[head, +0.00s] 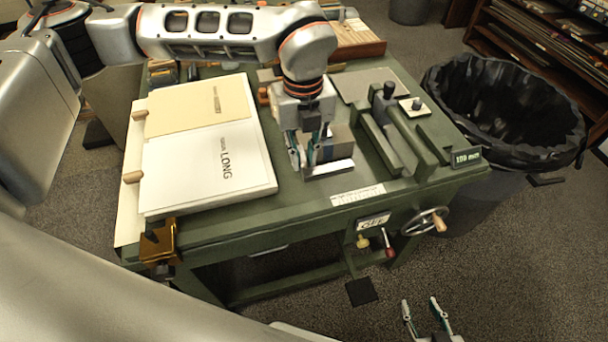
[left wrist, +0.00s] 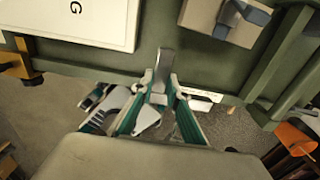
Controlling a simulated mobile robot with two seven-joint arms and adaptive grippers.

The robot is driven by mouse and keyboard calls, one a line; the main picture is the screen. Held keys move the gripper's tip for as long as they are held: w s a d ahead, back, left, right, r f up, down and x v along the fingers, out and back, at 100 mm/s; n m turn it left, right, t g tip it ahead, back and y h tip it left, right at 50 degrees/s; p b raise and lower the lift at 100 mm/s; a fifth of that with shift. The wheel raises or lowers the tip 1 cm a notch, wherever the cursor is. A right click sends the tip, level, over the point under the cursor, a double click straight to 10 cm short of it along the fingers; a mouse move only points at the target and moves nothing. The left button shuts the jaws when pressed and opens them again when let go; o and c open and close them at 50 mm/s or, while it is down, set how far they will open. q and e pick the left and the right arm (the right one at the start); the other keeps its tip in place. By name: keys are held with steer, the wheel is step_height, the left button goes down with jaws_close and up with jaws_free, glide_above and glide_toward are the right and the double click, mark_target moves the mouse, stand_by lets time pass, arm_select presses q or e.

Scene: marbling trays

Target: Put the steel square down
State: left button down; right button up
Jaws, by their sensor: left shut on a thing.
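The steel square (head: 330,169) is a small grey metal piece with a bright lower edge, over the middle of the green bench (head: 240,228). My left gripper (head: 308,158) is shut on it from above. In the left wrist view the left gripper (left wrist: 152,108) has a grey metal part of the steel square (left wrist: 163,66) between its fingers, and the fingers hide some of it. I cannot tell whether its lower edge touches the bench top. My right gripper (head: 426,308) is open and empty, low in front of the bench.
A white stack marked LONG (head: 200,190) lies left of the gripper, with a beige sheet (head: 197,107) behind it. A green clamp-like fixture (head: 408,140) stands to the right. A lined black bin (head: 505,110) is beyond the bench's right end. A handwheel (head: 425,222) sticks out in front.

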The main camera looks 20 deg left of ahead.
arm_select(q)
steer(key=shift+f, duration=3.4)
steer(key=shift+f, duration=0.4)
steer(key=shift+f+b, duration=0.2)
steer(key=shift+b, duration=0.1)
steer(key=c, duration=2)
jaws_free()
steer(key=shift+o, duration=0.2)
